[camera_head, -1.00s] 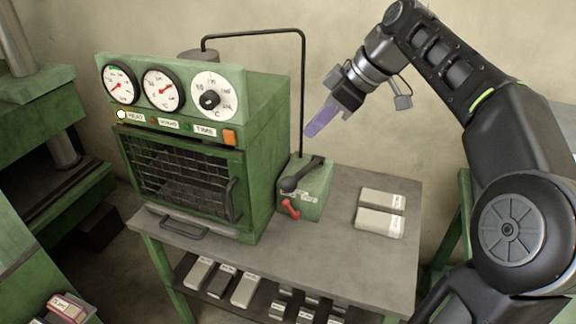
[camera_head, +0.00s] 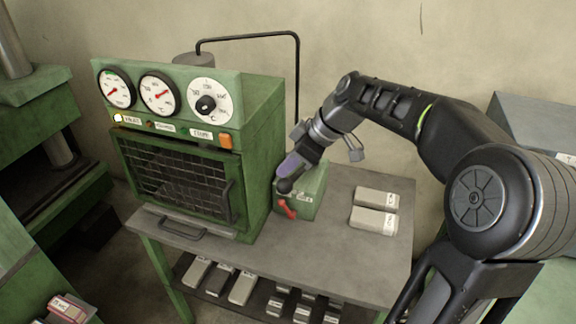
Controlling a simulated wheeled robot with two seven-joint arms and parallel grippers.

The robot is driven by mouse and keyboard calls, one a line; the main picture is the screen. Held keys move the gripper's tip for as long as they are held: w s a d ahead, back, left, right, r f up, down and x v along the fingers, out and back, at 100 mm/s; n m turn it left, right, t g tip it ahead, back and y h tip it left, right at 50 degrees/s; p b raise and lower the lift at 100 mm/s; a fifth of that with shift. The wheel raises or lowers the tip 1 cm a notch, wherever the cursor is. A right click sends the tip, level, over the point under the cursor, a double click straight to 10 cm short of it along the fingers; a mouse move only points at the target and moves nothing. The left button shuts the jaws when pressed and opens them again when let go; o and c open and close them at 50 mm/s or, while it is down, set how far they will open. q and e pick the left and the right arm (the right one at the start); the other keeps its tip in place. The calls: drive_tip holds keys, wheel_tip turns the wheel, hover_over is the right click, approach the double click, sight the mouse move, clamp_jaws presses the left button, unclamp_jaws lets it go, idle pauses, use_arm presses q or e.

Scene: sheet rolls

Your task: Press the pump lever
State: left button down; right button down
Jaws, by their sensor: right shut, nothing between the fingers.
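The green pump box (camera_head: 310,195) stands on the grey table, at the right side of the green oven. Its dark lever shows only as a rounded knob end (camera_head: 284,186); the rest is hidden behind my gripper. A red handle (camera_head: 286,208) sits low on the pump's front. My right gripper (camera_head: 288,171) is shut, with its purple fingers pointing down and left at the lever, right over the knob end. I cannot tell whether the fingertips touch it. My left gripper is not in view.
The oven (camera_head: 262,128) with gauges and a mesh door stands left of the pump. A thin black pipe (camera_head: 298,75) rises behind the pump. Two pale blocks (camera_head: 375,207) lie on the table (camera_head: 325,250) to the right. Several more blocks lie on the lower shelf.

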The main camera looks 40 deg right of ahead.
drive_tip(key=shift+s+d+f, duration=0.1)
drive_tip(key=shift+f, duration=0.45)
